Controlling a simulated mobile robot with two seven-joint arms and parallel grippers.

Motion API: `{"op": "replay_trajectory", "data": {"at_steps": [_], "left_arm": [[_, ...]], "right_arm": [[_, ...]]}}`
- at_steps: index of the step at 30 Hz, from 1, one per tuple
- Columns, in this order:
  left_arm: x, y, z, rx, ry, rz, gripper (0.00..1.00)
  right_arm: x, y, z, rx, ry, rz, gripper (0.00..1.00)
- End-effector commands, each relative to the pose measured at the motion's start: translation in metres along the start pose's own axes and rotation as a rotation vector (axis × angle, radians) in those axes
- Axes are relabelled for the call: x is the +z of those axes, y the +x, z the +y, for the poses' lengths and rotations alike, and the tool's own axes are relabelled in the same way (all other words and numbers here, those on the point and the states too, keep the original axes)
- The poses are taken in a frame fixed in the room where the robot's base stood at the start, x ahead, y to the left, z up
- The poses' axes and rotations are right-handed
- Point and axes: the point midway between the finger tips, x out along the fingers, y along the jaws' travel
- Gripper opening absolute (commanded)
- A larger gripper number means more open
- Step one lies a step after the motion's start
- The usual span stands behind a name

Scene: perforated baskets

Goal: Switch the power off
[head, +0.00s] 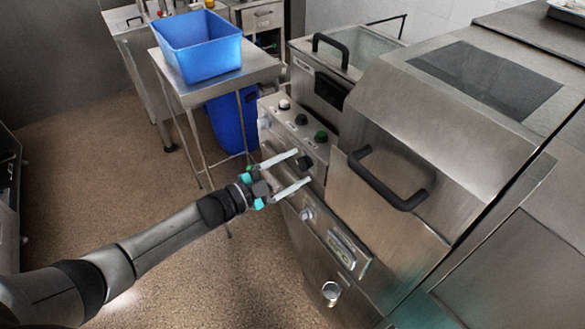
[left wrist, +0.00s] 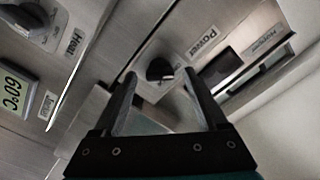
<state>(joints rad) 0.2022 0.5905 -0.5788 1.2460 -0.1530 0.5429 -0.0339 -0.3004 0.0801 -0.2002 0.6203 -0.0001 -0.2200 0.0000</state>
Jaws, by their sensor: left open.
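The machine's power knob, a dark round knob (left wrist: 160,70) beside a "Power" label (left wrist: 202,42), shows in the left wrist view on a steel panel. In the head view a black knob (head: 305,162) sits on the machine's front, between my left gripper's fingertips. My left gripper (head: 302,167) is open and empty, its two pale fingers pointing at the panel. In the left wrist view the fingers (left wrist: 159,76) lie on either side of the knob; I cannot tell whether they touch it. My right gripper is not in view.
A "Heat" knob (left wrist: 38,18) and a 60°C display (left wrist: 15,92) are close by. Buttons, including a green one (head: 321,136), sit above. A black handle (head: 388,180) juts out at the right. A blue tub (head: 197,45) stands on a steel table behind. Open floor lies left.

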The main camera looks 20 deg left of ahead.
Motion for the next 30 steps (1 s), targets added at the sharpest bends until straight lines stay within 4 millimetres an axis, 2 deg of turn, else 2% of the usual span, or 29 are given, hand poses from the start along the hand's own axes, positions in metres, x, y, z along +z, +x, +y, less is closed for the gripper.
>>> {"op": "replay_trajectory", "data": {"at_steps": [5,8,24,30], "left_arm": [[0.0,-0.003,0.0,0.0,0.0,0.0,0.75],[0.001,-0.012,0.001,0.001,0.0,-0.002,0.75],[0.0,-0.107,0.001,0.003,0.0,-0.002,0.75],[0.0,-0.136,0.001,0.002,0.0,-0.002,0.75]], "right_arm": [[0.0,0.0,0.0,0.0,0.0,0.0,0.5],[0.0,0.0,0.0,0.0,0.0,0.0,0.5],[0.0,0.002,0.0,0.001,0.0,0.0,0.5],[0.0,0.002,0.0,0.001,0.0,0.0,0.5]]}}
